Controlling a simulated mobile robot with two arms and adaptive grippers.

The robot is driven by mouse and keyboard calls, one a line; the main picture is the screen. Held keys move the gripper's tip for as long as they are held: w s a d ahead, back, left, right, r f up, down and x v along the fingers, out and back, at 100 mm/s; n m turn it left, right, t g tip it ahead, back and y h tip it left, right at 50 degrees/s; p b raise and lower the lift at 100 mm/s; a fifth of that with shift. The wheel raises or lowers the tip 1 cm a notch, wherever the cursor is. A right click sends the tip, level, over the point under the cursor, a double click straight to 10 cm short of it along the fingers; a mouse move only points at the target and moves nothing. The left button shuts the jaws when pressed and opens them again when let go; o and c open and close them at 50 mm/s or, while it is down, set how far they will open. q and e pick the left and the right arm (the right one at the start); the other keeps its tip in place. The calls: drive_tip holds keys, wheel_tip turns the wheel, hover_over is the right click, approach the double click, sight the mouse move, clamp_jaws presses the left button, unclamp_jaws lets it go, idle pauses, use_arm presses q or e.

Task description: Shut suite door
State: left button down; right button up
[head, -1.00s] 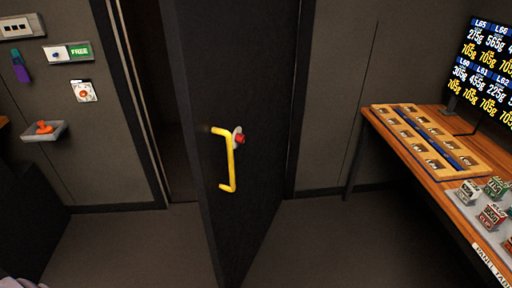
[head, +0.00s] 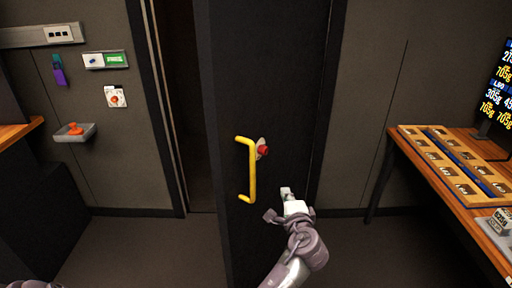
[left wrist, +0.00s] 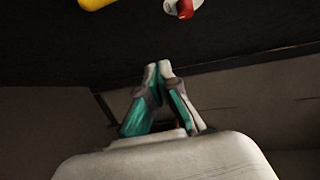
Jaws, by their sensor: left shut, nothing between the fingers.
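The suite door (head: 275,95) is a dark panel standing ajar, with a dark gap at its left edge beside the frame (head: 158,110). It carries a yellow bar handle (head: 252,172) and a red knob (head: 264,150) on a pale round plate. My left gripper (head: 286,192) is shut and empty, low and right of the handle, in front of the door. I cannot tell if it touches the door. In the left wrist view its closed fingertips (left wrist: 158,68) point toward the dark door, with the handle (left wrist: 95,4) and red knob (left wrist: 184,8) at the top edge. My right gripper is not in view.
A wooden table (head: 448,197) with a slotted tray and a screen (head: 496,95) stands at the right. On the left wall are a green FREE sign (head: 115,59) and a small tray (head: 75,133) with an orange item. Floor (head: 130,250) left of the door is clear.

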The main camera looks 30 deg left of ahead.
use_arm(q)
wheel_tip(320, 180, up, 10)
drive_tip(key=s+a+n+y, duration=0.2)
drive_tip(key=y, duration=0.1)
drive_tip(key=p, duration=0.5)
approach(252, 138)
drive_tip(key=x, duration=0.5)
drive_tip(key=shift+w+d+r, duration=0.2)
drive_tip(key=shift+w, duration=0.3)
drive_tip(key=shift+s+a, duration=0.1)
drive_tip(key=shift+a, duration=0.45)
drive_tip(key=shift+f, duration=0.15)
drive_tip(key=shift+a, duration=0.1)
